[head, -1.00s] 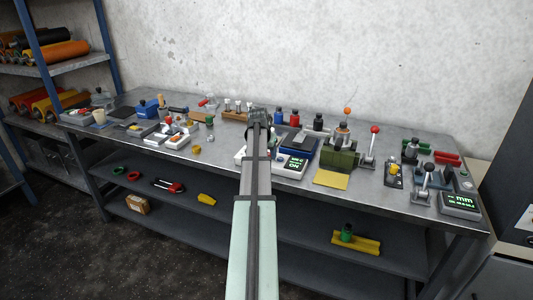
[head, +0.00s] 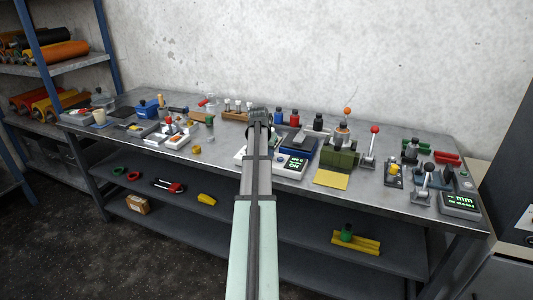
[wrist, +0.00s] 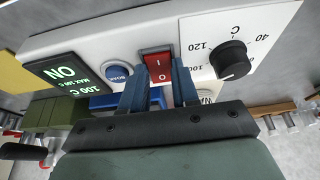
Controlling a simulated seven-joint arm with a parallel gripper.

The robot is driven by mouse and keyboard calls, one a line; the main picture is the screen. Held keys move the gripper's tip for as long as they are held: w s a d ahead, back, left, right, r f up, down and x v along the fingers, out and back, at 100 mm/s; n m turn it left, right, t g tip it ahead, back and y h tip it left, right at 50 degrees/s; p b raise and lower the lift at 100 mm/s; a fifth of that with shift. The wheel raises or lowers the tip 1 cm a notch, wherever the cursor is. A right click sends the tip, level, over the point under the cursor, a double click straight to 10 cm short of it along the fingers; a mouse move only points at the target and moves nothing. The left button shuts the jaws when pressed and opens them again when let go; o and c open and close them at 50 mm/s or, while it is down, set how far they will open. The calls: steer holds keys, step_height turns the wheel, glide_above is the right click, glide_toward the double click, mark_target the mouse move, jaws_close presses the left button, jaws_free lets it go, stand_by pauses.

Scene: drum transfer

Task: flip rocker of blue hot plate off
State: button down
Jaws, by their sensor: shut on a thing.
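The hot plate (wrist: 105,48) fills the top of the wrist view, with a white front panel. Its display (wrist: 67,73) reads ON and 100 C. The red rocker (wrist: 158,68), marked I and O, sits between a blue round button (wrist: 117,72) and a black knob (wrist: 230,60). My gripper (wrist: 158,88) is at the rocker, one finger on each side, shut on it. In the head view the hot plate (head: 281,168) stands on the bench with its lit display; my arm covers its left part, the rocker and the gripper.
Right of the hot plate are a green machine (head: 342,155), a yellow pad (head: 331,179) and a red-knobbed lever (head: 371,143). Small bottles (head: 294,118) stand behind it. Several small devices crowd the bench's left part. The bench front edge runs below my arm.

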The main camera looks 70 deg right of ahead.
steer(key=shift+d+r+y, duration=0.1)
steer(key=shift+d+y, duration=0.3)
steer(key=shift+y, duration=1.1)
steer(key=c, duration=0.8)
jaws_free()
steer(key=shift+c, duration=0.2)
steer(key=shift+r, duration=0.1)
step_height(320, 180, up, 14)
steer(key=a, duration=0.1)
steer(key=shift+a+f, duration=0.15)
steer(key=shift+f, duration=0.05)
